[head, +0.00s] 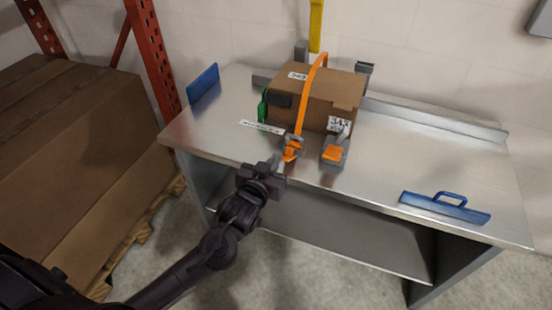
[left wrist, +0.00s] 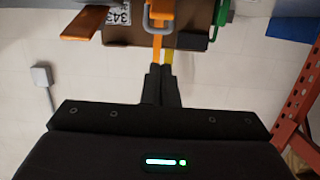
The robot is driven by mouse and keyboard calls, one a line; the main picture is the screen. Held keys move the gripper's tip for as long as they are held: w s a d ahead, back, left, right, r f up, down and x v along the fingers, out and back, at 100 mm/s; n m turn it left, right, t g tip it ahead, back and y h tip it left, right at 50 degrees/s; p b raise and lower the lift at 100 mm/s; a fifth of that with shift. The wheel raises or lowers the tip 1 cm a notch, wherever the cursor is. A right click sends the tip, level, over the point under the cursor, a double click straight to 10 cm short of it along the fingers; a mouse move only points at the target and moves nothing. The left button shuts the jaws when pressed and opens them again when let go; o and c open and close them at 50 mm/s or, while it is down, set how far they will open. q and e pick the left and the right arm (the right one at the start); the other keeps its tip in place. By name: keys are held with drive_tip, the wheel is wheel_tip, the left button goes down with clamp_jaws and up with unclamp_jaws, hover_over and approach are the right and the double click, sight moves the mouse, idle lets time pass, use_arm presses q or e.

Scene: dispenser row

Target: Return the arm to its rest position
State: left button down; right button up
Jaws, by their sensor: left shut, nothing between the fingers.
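My left gripper (head: 277,160) is shut and empty in the head view, at the front edge of the metal table, just short of an orange-and-grey strap buckle (head: 292,148). In the left wrist view its two dark fingers (left wrist: 160,72) are together, pointing toward the orange strap (left wrist: 157,48). My left arm reaches in from the lower left of the head view. My right gripper is in neither view.
A cardboard box (head: 318,98) sits on the metal table (head: 420,155) with the strap over it. A grey-and-orange clamp (head: 335,150) stands beside the buckle. A blue-handled plate (head: 445,207) lies at the right front. Large brown boxes (head: 80,150) stand at left.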

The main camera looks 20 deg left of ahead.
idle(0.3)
use_arm(q)
drive_tip(key=s+a+f+g, duration=0.2)
drive_tip(key=s+f+g, duration=0.15)
drive_tip(key=f, duration=0.85)
drive_tip(key=s+a+f+m+g+y, duration=0.15)
drive_tip(key=s+f, duration=0.35)
drive_tip(key=f, duration=0.7)
drive_tip(key=s+a+f+g, duration=0.3)
drive_tip(key=s+f, duration=0.1)
drive_tip(key=f, duration=0.7)
drive_tip(key=s+f+g, duration=0.2)
drive_tip(key=s+f, duration=0.4)
drive_tip(key=s, duration=0.4)
drive_tip(key=s+d+f+g, duration=0.1)
drive_tip(key=s+f+g, duration=0.1)
drive_tip(key=s+f, duration=0.4)
drive_tip(key=s+d+f+g, duration=0.1)
drive_tip(key=s+f+g, duration=0.2)
drive_tip(key=s, duration=1.3)
wheel_tip(320, 180, down, 3)
drive_tip(key=shift+f+h, duration=0.2)
drive_tip(key=shift+h, duration=0.25)
